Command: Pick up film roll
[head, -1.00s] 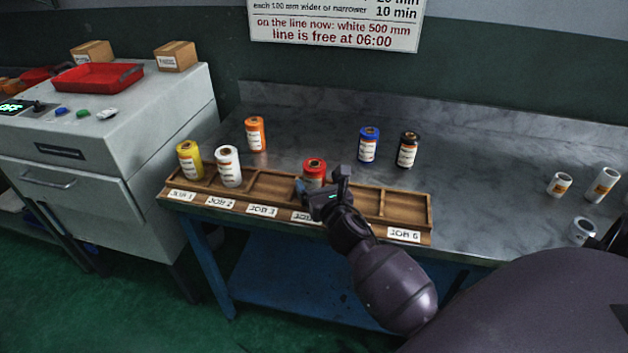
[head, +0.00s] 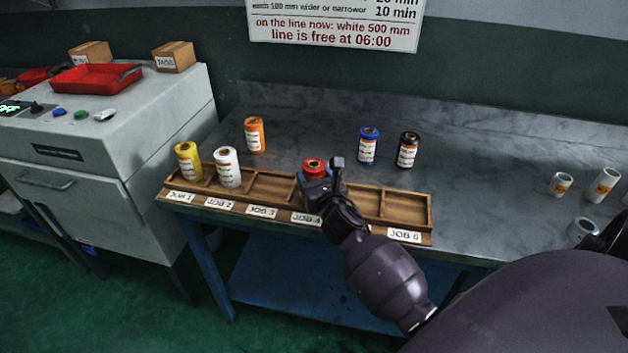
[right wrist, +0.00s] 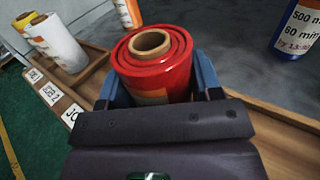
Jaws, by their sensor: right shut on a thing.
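A red film roll (head: 314,168) stands upright at the JOB 4 part of the wooden rack (head: 262,184). My right gripper (head: 322,181) is shut on it; in the right wrist view the blue fingers lie on both sides of the red roll (right wrist: 155,68). Its lower part is hidden by the gripper. A yellow roll (head: 188,160) and a white roll (head: 228,168) stand in the rack's left compartments. An orange roll (head: 255,135), a blue roll (head: 368,146) and a black roll (head: 407,150) stand on the table behind the rack. My left gripper is not in view.
A grey cabinet (head: 100,140) with a red tray (head: 96,78) and cardboard boxes (head: 175,57) stands at the left. The table's middle right is clear.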

